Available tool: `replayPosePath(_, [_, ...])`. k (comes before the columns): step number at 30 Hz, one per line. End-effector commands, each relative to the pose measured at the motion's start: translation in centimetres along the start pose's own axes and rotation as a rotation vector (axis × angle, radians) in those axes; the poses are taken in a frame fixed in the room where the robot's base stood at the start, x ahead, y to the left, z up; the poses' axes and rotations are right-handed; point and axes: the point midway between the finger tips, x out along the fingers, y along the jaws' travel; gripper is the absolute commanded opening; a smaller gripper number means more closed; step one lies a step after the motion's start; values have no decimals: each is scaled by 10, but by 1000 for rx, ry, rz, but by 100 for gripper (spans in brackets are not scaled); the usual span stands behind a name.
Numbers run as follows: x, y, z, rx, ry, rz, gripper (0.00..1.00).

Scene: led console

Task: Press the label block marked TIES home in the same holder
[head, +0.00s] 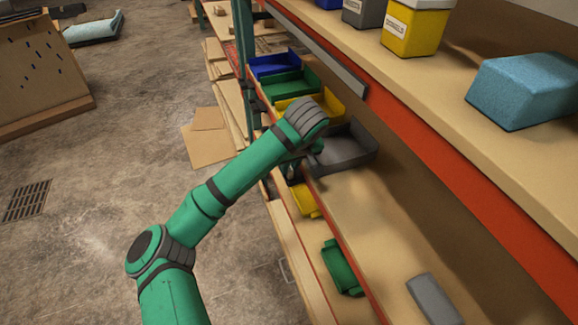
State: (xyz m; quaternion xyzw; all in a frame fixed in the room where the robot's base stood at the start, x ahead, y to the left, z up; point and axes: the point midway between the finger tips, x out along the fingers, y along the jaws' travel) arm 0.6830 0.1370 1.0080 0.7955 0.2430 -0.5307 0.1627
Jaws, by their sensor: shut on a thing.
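My green arm reaches to the front of the grey bin (345,150) on the middle shelf. My gripper (293,171) shows only as a small dark part below the wrist, at the bin's front left side. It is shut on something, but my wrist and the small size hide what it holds. The label block marked TIES and its holder cannot be made out. I cannot tell whether the gripper touches the bin.
Yellow (322,104), green (290,83) and blue (273,65) bins stand in a row beyond the grey one. An orange-edged upper shelf (440,133) overhangs on the right. A yellow bin (305,201) and a green bin (341,266) sit lower. Open concrete floor lies left.

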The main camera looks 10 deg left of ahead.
Motion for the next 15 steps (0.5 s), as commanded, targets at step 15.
replayPosePath(15, [2,1,2,2,-4,0,35])
